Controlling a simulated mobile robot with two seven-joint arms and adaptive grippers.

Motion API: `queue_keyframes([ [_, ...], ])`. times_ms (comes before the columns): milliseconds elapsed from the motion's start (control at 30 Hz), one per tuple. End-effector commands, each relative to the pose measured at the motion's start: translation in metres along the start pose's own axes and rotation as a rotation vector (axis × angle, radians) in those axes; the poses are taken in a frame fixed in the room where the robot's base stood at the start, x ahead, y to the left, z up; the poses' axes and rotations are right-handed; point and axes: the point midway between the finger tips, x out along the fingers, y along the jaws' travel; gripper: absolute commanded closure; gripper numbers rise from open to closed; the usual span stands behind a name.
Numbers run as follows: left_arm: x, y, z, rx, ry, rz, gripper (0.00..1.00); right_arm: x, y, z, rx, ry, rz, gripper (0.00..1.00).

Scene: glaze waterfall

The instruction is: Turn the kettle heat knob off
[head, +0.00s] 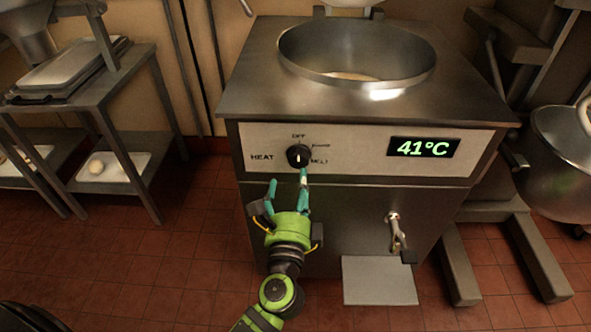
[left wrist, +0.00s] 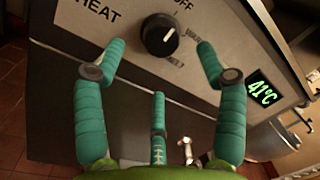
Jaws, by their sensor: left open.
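The black heat knob (head: 298,156) sits on the pale control panel, with HEAT at its left, OFF above and MELT at lower right. Its white mark looks near upright in the head view; I cannot tell which end is the pointer. In the left wrist view the knob (left wrist: 160,35) is beyond and between the fingertips. My left gripper (head: 287,180) is open and empty just below the knob, its teal fingers spread and apart from it. The same gripper (left wrist: 158,56) fills the lower left wrist view. My right gripper is not in view.
The steel kettle (head: 480,101) has an open round bowl on top. A green display (head: 424,148) reads 41°C. A drain valve (head: 396,233) juts out low at the front, above a grey plate (head: 379,281). A steel table (head: 150,62) stands left; a metal bowl (head: 560,165) stands right.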

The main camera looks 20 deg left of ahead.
Motion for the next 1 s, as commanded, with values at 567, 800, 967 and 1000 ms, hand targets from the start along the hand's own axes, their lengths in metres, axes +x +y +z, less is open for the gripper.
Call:
queue_keyframes([
  [567,-0.051,-0.001,0.002,0.000,-0.003,-0.001,0.28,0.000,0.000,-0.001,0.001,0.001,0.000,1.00],
  [800,-0.051,-0.001,0.001,0.000,-0.003,-0.001,0.28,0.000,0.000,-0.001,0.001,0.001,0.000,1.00],
  [967,-0.050,0.004,-0.003,-0.005,0.010,0.011,0.28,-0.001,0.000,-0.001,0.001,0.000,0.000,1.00],
  [1000,-0.050,0.011,-0.007,-0.012,0.025,0.027,0.28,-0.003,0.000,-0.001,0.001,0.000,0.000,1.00],
])
